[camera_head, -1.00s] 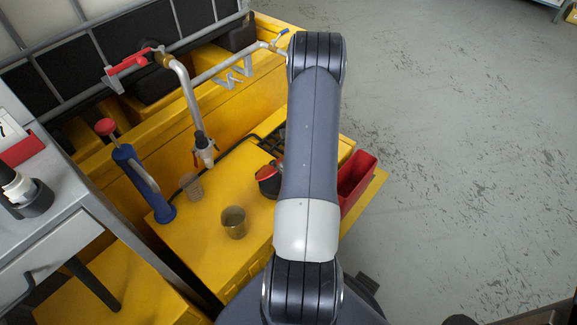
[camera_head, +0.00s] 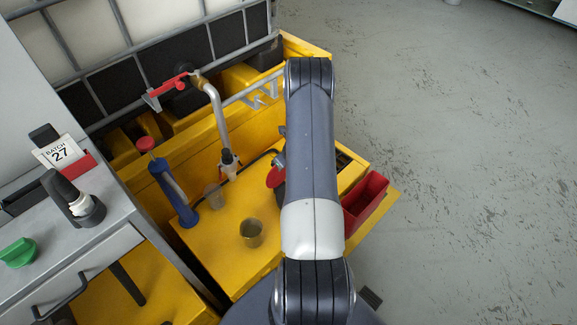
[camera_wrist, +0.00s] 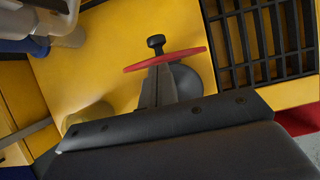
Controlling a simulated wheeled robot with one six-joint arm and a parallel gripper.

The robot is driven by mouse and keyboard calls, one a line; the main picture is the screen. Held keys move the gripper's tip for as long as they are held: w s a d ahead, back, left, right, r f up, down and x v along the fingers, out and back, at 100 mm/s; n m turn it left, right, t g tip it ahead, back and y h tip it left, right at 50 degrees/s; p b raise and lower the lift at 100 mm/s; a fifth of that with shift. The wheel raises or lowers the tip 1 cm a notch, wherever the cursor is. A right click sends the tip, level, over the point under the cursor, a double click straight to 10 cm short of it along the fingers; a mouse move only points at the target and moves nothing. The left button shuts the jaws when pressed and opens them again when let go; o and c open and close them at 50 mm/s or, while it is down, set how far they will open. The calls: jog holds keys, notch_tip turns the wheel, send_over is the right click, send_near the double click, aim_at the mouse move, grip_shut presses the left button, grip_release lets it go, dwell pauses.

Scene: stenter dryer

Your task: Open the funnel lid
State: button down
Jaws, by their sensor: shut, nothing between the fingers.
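The funnel's red lid (camera_wrist: 165,60) shows nearly edge-on in the wrist view as a thin, slightly slanted strip. A black knob (camera_wrist: 155,42) stands out just beyond it. Part of the dark rounded funnel body (camera_wrist: 192,82) shows behind and to the right of my fingers. My gripper (camera_wrist: 158,78) is shut and empty, with its fingertips close in front of the lid's near side; I cannot tell whether they touch it. In the head view the lid (camera_head: 274,177) peeks out left of my arm, which hides most of the funnel and my gripper.
A clear cup (camera_head: 251,233) stands on the yellow platform (camera_head: 225,263), left of my arm. A blue hand pump (camera_head: 173,192) and a tap pipe (camera_head: 219,125) rise further left. A red bin (camera_head: 366,203) sits right of my arm. Open grey floor lies to the right.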

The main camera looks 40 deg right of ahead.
jog(key=shift+w+a+p, duration=0.1)
jog(key=shift+w+p, duration=0.3)
jog(key=shift+w, duration=0.6)
jog(key=v, duration=1)
jog(key=shift+s+r, duration=0.2)
jog(key=shift+r, duration=0.15)
jog(key=x, duration=1)
jog(key=shift+w+f, duration=0.25)
jog(key=shift+f, duration=0.1)
jog(key=shift+s, duration=0.1)
